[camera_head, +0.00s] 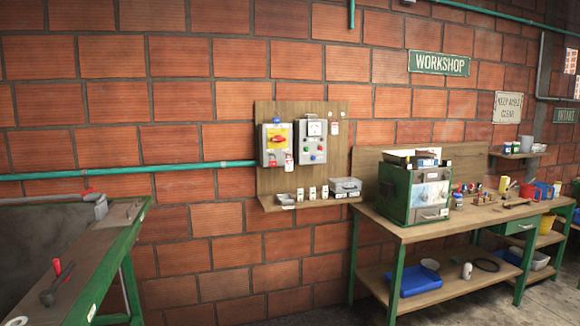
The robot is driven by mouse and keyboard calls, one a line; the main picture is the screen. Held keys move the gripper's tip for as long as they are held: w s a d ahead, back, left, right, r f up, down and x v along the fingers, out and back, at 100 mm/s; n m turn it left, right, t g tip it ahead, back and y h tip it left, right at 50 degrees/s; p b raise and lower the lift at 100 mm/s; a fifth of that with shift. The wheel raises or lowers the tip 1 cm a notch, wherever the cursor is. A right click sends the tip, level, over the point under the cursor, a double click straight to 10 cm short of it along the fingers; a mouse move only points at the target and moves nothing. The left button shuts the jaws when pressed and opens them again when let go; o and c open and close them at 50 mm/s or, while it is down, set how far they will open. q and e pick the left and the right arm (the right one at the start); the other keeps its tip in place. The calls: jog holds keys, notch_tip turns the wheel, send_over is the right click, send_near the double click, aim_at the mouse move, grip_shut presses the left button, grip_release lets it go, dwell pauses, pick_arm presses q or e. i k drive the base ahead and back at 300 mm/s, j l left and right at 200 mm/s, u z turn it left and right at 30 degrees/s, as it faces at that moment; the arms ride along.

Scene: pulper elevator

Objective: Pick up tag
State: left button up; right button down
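A small red-and-white tag (289,162) hangs at the lower right of a grey switch box (270,157) on the wooden wall panel. The box has a yellow plate with a red switch (276,139). Several small whitish pieces (312,193) stand on the ledge below; I cannot tell whether they are tags. Another small white piece (334,128) is on the panel at the right. Neither of my grippers is in view.
A second control box (312,142) with buttons is beside the first. A grey case (345,187) sits on the ledge (270,204). A cluttered workbench (405,232) stands at right, a green-edged bench (110,262) at left. The space between the benches looks clear.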

aim_at(289, 162)
jog(key=i+z, duration=0.15)
jog(key=i, duration=0.25)
jog(key=i+j+z, duration=0.15)
jog(key=i, duration=0.25)
jog(key=i+j+z, duration=0.15)
jog(key=i, duration=0.2)
